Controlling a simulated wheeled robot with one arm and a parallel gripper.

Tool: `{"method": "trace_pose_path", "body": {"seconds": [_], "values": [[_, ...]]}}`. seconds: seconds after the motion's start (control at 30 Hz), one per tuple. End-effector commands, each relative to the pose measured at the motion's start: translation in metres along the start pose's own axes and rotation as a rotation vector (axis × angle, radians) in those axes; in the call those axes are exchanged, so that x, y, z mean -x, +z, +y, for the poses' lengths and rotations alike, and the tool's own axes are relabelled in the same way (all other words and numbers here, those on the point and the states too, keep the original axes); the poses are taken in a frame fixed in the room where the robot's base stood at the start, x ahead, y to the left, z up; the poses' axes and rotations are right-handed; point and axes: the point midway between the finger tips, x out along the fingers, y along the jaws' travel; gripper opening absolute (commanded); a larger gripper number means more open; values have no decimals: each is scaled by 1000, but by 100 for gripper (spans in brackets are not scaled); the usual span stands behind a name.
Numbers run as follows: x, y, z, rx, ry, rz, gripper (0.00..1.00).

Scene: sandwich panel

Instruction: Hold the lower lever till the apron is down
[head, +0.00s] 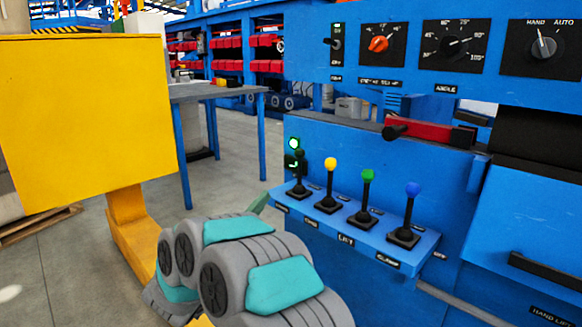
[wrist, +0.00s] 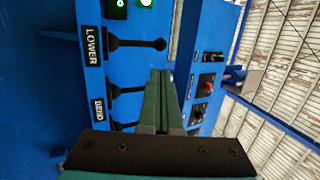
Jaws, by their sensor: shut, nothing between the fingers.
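The lower lever (head: 299,190) is the leftmost in a row on a blue ledge, beside a lit green indicator. In the head view the fingertips (head: 262,201) are left of the lever's base, partly behind my arm. I cannot tell whether they touch the lever. I cannot make out which part is the apron.
Levers with yellow (head: 330,164), green (head: 368,175) and blue (head: 412,189) knobs stand to the right. A control panel (head: 480,85) with dials is above. A yellow panel (head: 85,120) stands at left, and a grey-topped table (head: 215,92) behind.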

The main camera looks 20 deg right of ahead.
Motion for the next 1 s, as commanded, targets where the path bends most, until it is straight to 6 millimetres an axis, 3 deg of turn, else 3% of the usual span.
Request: {"method": "trace_pose_path", "body": {"seconds": [0.27,0.8,1.0], "values": [[-12,0,0,0,2,1,0],[-102,-1,1,2,-1,2,0],[-128,0,0,-1,-1,2,0]]}}
